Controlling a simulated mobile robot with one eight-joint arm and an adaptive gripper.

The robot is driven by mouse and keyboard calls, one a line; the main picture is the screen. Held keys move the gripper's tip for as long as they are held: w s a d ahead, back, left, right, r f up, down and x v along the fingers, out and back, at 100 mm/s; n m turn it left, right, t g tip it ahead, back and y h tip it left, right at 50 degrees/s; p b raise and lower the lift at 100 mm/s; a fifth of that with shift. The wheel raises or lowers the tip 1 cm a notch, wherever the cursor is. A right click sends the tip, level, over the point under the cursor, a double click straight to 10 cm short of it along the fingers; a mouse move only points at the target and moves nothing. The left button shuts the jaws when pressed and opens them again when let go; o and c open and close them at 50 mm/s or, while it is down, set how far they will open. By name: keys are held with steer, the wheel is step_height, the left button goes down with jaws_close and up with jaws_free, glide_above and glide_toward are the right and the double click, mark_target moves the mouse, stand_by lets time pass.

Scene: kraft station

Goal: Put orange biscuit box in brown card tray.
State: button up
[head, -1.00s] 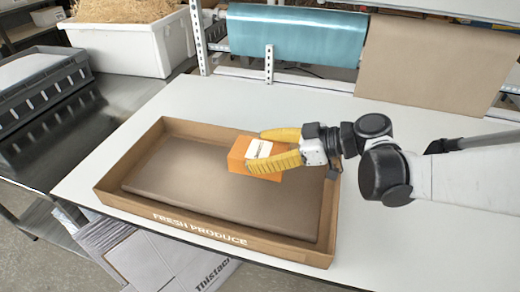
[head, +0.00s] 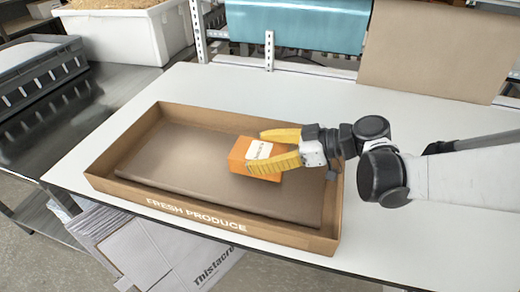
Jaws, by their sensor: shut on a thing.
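The orange biscuit box (head: 240,157) has a white label on top and is in the right half of the brown card tray. My gripper (head: 277,147) has yellow fingers and is shut on the box, coming from the right. The brown card tray (head: 190,216) lies on the white table, with "FRESH PRODUCE" printed on its front wall. The box shows over the tray's brown inner floor. I cannot tell whether its underside touches that floor.
The white table (head: 420,130) is clear behind the tray. A metal rack upright (head: 197,30) and hanging teal and brown sheets (head: 295,25) stand at the back. A grey crate (head: 45,80) and a white bin (head: 125,38) are at the left.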

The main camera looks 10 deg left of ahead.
steer(key=shift+f+b, duration=1.3)
steer(key=shift+f, duration=0.5)
steer(key=o, duration=1.4)
step_height(320, 180, up, 13)
steer(key=p, duration=1)
steer(key=shift+r, duration=0.1)
